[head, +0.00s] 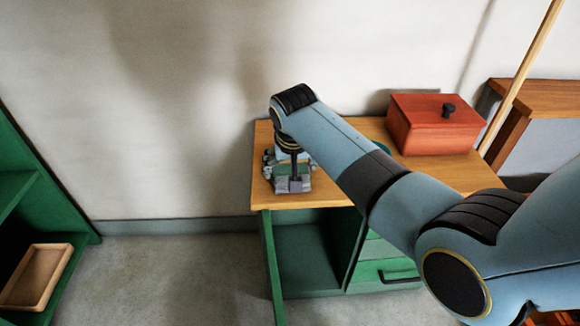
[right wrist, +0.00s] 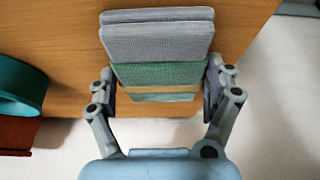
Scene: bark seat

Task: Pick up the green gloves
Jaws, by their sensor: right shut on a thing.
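The green gloves (right wrist: 160,73) are a folded bundle with grey, ribbed ends and a green band across the middle. In the head view the gloves (head: 293,185) show mostly as grey ends at the left end of the wooden tabletop (head: 330,190). My right gripper (head: 290,170) points down there, and its fingers stand on both sides of the bundle. In the right wrist view the right gripper (right wrist: 161,85) is shut on the gloves. I cannot tell whether they touch the tabletop. My left gripper is not in view.
A red lidded box (head: 435,125) stands at the right on the tabletop. A teal round thing (right wrist: 20,88), partly hidden by my arm in the head view, is beside the gloves. A green shelf with a wooden tray (head: 36,277) stands at the left. Floor between is clear.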

